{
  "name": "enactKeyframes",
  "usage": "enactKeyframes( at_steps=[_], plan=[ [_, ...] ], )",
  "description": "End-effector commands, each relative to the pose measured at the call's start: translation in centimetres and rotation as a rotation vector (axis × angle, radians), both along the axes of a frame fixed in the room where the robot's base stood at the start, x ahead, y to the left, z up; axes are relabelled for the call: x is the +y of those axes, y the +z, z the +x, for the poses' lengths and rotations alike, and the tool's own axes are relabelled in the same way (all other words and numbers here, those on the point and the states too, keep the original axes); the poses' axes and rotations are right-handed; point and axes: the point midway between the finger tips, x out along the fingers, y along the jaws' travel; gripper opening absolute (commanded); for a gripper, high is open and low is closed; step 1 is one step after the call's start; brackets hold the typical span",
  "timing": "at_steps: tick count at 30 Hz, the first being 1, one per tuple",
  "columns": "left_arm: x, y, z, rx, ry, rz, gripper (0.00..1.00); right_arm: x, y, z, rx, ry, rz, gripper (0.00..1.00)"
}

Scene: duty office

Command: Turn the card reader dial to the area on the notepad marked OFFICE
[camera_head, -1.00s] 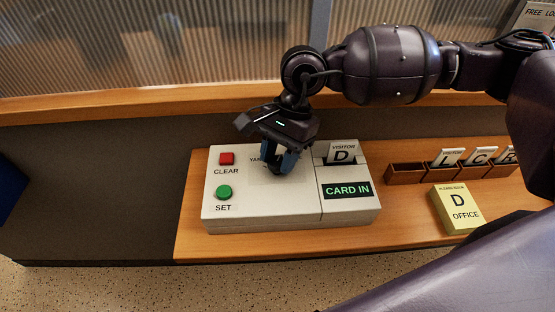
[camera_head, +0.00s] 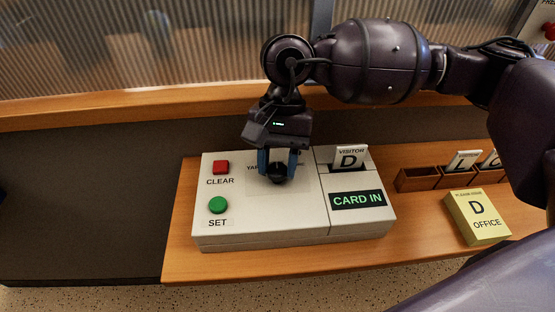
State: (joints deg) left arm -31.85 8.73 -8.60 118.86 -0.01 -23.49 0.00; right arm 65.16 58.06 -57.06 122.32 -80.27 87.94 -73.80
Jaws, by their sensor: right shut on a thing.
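The white card reader (camera_head: 290,215) sits on the wooden counter. Its black dial (camera_head: 278,174) is between the fingers of my right gripper (camera_head: 278,168), which is shut on it from above. The dial's pointer is hidden, and the area labels around it are mostly covered; only "YA" shows at the left. A visitor card marked D (camera_head: 349,159) stands in the slot, and the display (camera_head: 357,200) reads CARD IN. The yellow notepad (camera_head: 478,217) shows D and OFFICE. My left gripper is not in view.
A red CLEAR button (camera_head: 221,167) and a green SET button (camera_head: 218,205) are on the reader's left side. A brown card rack (camera_head: 418,179) with letter cards stands at the right, partly hidden by my arm.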

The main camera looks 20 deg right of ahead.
Motion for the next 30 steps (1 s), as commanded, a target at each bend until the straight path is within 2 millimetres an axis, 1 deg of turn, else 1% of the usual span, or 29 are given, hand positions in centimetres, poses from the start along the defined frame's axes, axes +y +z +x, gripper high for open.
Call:
enactKeyframes(
  at_steps=[7,8,12,20,23,26,30],
  plan=[
    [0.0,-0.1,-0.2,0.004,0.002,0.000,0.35,0.0,0.0,0.0,0.000,0.000,0.000,0.14],
    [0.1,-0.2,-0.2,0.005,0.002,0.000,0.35,0.0,0.0,0.0,0.000,0.000,0.000,0.41],
    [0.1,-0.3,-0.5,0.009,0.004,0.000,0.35,0.0,0.0,0.0,0.000,0.000,0.000,0.62],
    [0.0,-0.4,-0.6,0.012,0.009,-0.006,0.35,0.0,0.0,0.0,0.000,-0.001,0.000,0.63],
    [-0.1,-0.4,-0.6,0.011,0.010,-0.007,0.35,-0.1,0.4,0.2,-0.001,-0.001,0.000,0.63],
    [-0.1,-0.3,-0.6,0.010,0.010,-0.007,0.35,-0.3,1.5,0.5,-0.003,-0.002,0.000,0.63],
    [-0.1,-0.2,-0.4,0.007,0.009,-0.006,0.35,-0.7,3.5,1.3,-0.004,-0.002,-0.001,0.63]
  ],
)
